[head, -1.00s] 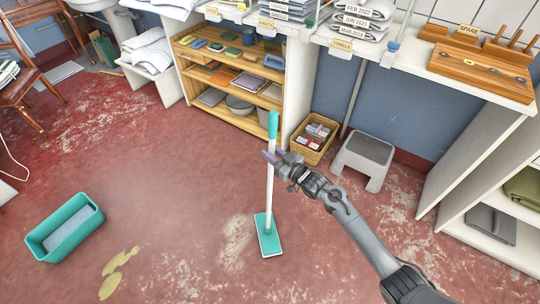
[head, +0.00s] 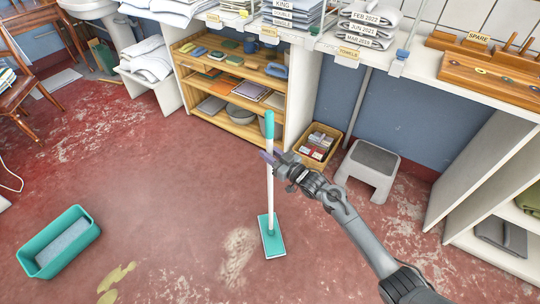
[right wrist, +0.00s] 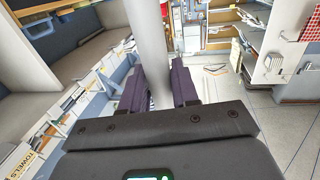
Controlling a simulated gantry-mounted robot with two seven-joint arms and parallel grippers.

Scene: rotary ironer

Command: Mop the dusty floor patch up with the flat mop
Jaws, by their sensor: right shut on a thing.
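The flat mop stands nearly upright, with a teal grip, a white pole (head: 270,190) and a flat teal head (head: 271,236) on the red floor. My right gripper (head: 271,158) is shut on the pole below the teal grip. The right wrist view shows the pale pole (right wrist: 150,45) between the purple fingers (right wrist: 158,88). A pale dusty-looking patch (head: 238,254) lies just left of the mop head, apart from it. Similar pale marks elsewhere make it unclear which is the dusty patch. My left gripper is out of view.
A teal basin (head: 40,264) with a grey inside stands at the lower left. Yellowish blotches (head: 117,280) lie right of it. A grey-topped step stool (head: 370,168), a wicker basket (head: 318,147) and wooden shelves (head: 222,106) stand beyond the mop. The middle floor is open.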

